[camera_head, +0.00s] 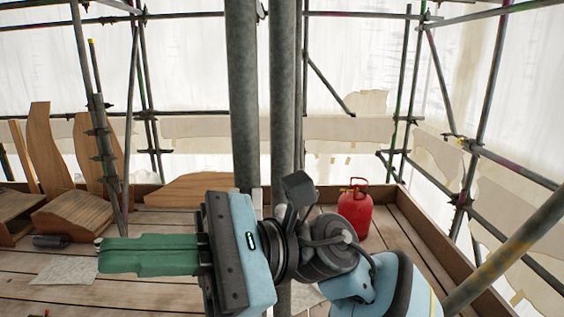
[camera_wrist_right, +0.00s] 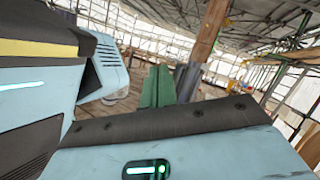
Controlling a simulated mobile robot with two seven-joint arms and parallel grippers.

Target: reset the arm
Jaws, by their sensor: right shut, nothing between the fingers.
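My right gripper (camera_head: 100,256) lies across the lower middle of the head view, with its arm coming in from the right. Its green fingers point left and are shut together with nothing between them. In the right wrist view the green fingers (camera_wrist_right: 157,88) also show close together beyond the gripper body. My left gripper is not in either view.
A red canister (camera_head: 356,210) stands on the plank floor behind my right arm. Two thick grey poles (camera_head: 243,95) rise in the centre. Curved wooden pieces (camera_head: 45,150) and a dark cylinder (camera_head: 50,241) are at the left. Scaffold tubes and white sheeting surround the platform.

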